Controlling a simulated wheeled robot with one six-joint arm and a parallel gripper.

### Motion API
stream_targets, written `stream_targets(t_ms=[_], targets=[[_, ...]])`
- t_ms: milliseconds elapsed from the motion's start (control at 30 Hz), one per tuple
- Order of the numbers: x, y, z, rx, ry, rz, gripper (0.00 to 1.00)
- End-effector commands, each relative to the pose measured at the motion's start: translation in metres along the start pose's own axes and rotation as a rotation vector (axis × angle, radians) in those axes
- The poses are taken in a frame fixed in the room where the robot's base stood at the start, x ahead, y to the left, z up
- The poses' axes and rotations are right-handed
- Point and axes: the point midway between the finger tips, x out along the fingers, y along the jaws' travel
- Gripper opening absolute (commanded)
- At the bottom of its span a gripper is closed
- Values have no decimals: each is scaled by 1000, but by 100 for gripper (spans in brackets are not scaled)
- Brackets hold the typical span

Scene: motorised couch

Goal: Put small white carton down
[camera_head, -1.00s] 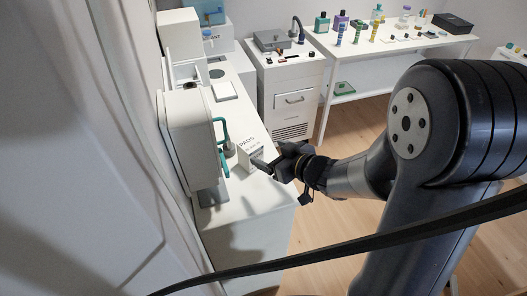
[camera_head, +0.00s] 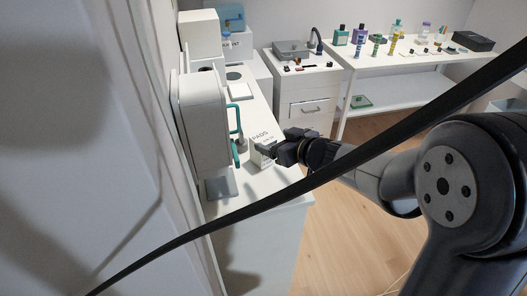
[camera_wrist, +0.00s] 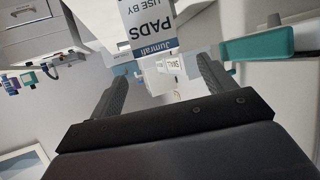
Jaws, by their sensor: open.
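The small white carton (camera_head: 263,144), marked PADS, stands on the white counter (camera_head: 252,189), close to the teal handle of a white machine. It also shows in the wrist view (camera_wrist: 148,28), upside down, with a blue band and a printed label. My gripper (camera_head: 273,152) is at the carton's near right side in the head view. In the wrist view my gripper (camera_wrist: 160,78) is open, with its two dark fingers apart and nothing visible held between them. The carton lies at and beyond the fingertips. I cannot tell if a finger touches it.
The white machine (camera_head: 202,122) with its teal handle (camera_head: 235,121) stands left of the carton. The handle shows in the wrist view (camera_wrist: 258,45). The counter front is clear. A drawer cabinet (camera_head: 307,98) and a table (camera_head: 390,61) with bottles stand behind.

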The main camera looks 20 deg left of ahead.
Motion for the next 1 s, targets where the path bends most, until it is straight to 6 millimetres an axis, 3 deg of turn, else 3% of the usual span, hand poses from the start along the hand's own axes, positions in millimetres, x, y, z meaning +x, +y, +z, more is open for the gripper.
stream_targets(t_ms=[133, 267, 567, 1000], targets=[[25, -1, 11, 1, -2, -4, 78], [40, -1, 8, 0, -1, -2, 78], [44, 0, 7, 0, 0, -1, 78], [44, 0, 7, 0, 0, -1, 43]])
